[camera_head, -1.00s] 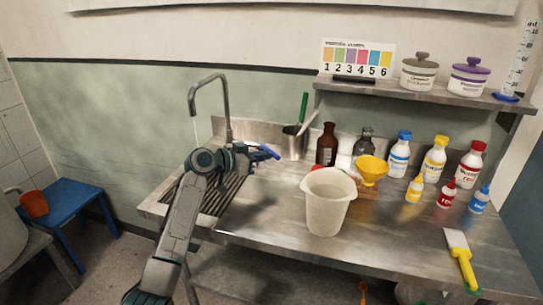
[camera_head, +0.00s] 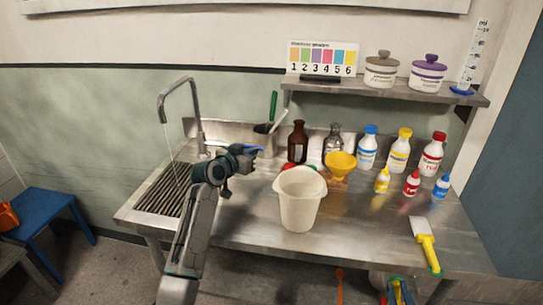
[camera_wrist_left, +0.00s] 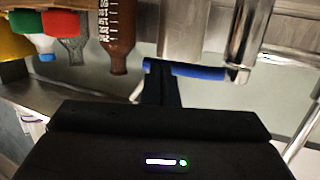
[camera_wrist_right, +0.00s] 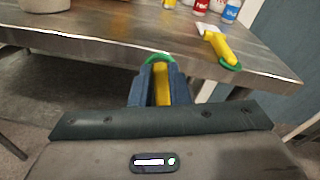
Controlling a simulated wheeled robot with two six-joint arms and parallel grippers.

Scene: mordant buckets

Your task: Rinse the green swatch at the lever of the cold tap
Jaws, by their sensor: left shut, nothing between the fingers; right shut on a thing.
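The tap (camera_head: 195,115) arches over the ribbed drain area, and a thin stream falls from its spout. Its blue lever (camera_wrist_left: 190,71) lies across the left wrist view. My left gripper (camera_head: 245,150) is shut and empty at the lever; its fingertips (camera_wrist_left: 158,68) overlap the lever's left end, and I cannot tell whether they touch. My right gripper (camera_wrist_right: 162,75) is shut on a yellow piece with a green end (camera_wrist_right: 158,58), below and in front of the table edge. It also shows at the bottom of the head view. I cannot make out a green swatch for certain.
A cream bucket (camera_head: 298,205) stands mid-table. Bottles (camera_head: 398,152) and a yellow funnel (camera_head: 340,162) stand behind it. A yellow-handled scraper (camera_head: 425,240) lies at the right front edge. A shelf (camera_head: 390,91) holds two lidded jars. A blue stool (camera_head: 45,215) is at left.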

